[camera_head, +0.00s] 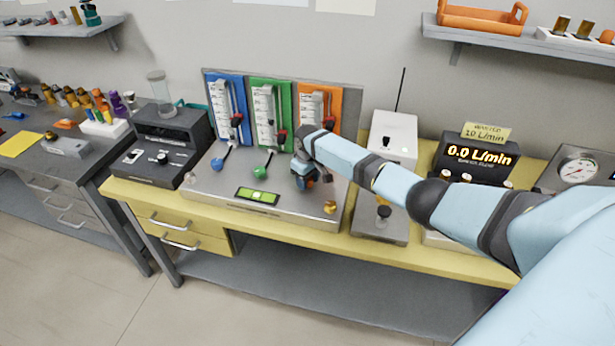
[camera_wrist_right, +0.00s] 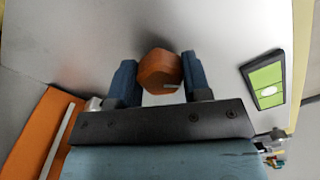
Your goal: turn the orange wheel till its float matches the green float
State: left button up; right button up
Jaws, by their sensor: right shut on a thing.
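The orange wheel (camera_wrist_right: 158,70) sits between the two blue fingers of my right gripper (camera_wrist_right: 160,80) in the right wrist view. The gripper is shut on it. In the head view my right gripper (camera_head: 306,177) is low on the grey console, and my arm hides most of the wheel. The orange panel (camera_head: 326,98) stands behind with its gauge tube; my wrist covers its lower part. The green panel (camera_head: 272,100) is just left of it, with a green handle (camera_head: 261,171) below. I cannot read either float's height clearly. My left gripper is out of view.
The blue panel (camera_head: 228,90) and blue handle (camera_head: 221,164) stand left of the green ones. A green level (camera_head: 257,196) lies on the console front. A display (camera_head: 479,156) at right reads 0.0 L/min. A white box with an antenna (camera_head: 394,138) stands right of the panels.

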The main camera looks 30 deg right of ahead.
jog(key=n, duration=0.4)
jog(key=shift+p, duration=0.3)
jog(key=shift+n, duration=0.8)
jog(key=o, duration=0.9)
notch_tip(320, 180, up, 14)
jog(key=shift+f+b, duration=0.1)
jog(key=shift+b, duration=0.2)
